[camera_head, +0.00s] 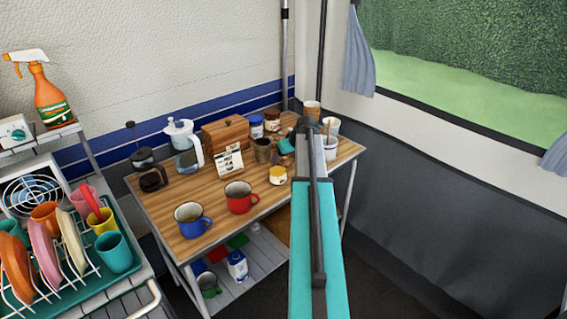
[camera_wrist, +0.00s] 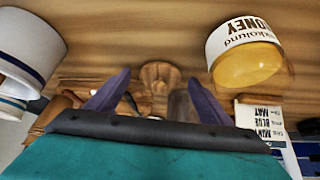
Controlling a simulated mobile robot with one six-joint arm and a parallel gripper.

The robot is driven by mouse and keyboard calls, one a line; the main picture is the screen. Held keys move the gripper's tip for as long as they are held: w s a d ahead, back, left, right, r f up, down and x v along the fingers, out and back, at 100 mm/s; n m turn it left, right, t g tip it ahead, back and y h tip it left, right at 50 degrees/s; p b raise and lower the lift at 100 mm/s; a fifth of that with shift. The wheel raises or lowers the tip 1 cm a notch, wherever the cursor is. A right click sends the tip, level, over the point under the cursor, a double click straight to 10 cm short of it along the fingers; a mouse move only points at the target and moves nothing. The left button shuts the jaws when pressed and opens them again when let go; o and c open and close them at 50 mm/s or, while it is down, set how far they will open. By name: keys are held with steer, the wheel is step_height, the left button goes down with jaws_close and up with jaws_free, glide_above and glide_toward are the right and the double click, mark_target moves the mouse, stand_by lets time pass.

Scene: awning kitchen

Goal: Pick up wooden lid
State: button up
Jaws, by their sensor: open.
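The wooden lid (camera_wrist: 160,74) is a small round light-brown piece with a knob, in the middle of the wrist view against the wooden table top (camera_wrist: 120,50). My gripper (camera_wrist: 158,84) has its two purple fingers spread, one on each side of the lid in the picture. Nothing is held between them. I cannot tell whether the fingers touch the lid. In the head view my gripper (camera_head: 306,126) is over the right back part of the table (camera_head: 180,190), and I cannot make out the lid there.
A honey jar (camera_wrist: 245,55) stands close on the right in the wrist view, with a white blue-striped mug (camera_wrist: 28,45) on the left. In the head view, red (camera_head: 240,199) and blue (camera_head: 191,221) mugs stand at the front. A wooden box (camera_head: 225,132) stands at the back.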

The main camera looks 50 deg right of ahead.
mark_target(286, 162)
steer(key=c, duration=1.1)
steer(key=shift+c, duration=0.2)
steer(key=shift+r, duration=0.2)
step_height(286, 162, up, 10)
steer(key=shift+f+b, duration=0.15)
steer(key=shift+b, duration=0.3)
